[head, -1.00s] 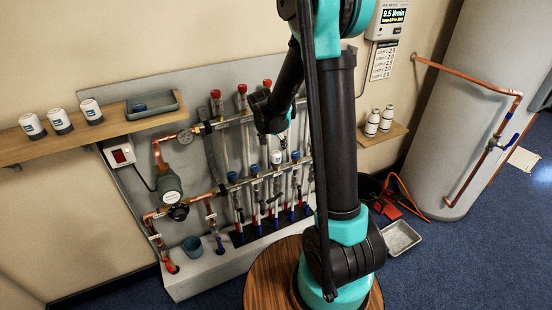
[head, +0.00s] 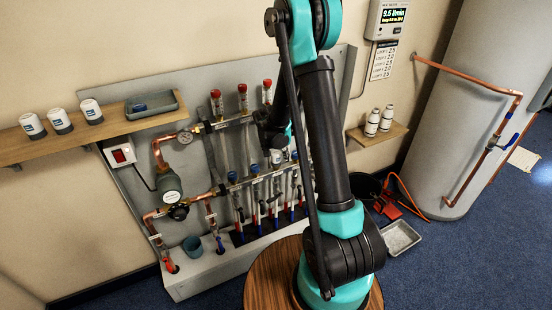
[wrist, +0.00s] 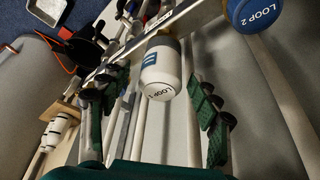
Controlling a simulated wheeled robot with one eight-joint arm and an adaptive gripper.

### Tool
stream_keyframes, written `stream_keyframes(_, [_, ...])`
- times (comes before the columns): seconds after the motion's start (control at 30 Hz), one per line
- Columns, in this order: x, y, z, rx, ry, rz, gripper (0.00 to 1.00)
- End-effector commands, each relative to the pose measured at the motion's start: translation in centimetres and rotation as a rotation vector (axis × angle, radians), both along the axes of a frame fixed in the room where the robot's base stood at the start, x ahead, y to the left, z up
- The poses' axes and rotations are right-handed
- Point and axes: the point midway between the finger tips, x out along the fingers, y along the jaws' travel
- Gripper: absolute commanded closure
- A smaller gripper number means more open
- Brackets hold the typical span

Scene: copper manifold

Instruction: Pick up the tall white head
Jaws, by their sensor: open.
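A tall white head (wrist: 161,75) with a blue label and "LOOP 1" on its end sits on the manifold, in the middle of the wrist view. In the head view a white head (head: 277,157) shows on the lower manifold bar, partly behind my arm. My gripper (wrist: 152,90) is open, with one dark green finger on each side of the white head in the picture. Gaps show on both sides; I cannot tell how far the head reaches between the fingers. In the head view my gripper (head: 274,134) is mostly dark and partly hidden by my arm.
A blue head marked "LOOP 2" (wrist: 254,12) is close to the right finger. Red-capped flow tubes (head: 242,98) stand above the lower bar. Two white heads (head: 372,122) stand on the right shelf, and three white-and-dark heads (head: 61,121) on the left shelf (head: 20,150).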

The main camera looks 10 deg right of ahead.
Motion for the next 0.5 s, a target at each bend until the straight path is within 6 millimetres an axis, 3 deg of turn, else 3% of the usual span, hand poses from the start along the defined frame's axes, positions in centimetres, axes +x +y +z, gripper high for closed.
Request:
stream_keyframes(0.17, [0.00,0.00,0.01,0.000,0.000,0.000,0.39])
stream_keyframes(0.5, [0.00,0.00,0.02,0.000,0.000,0.000,0.81])
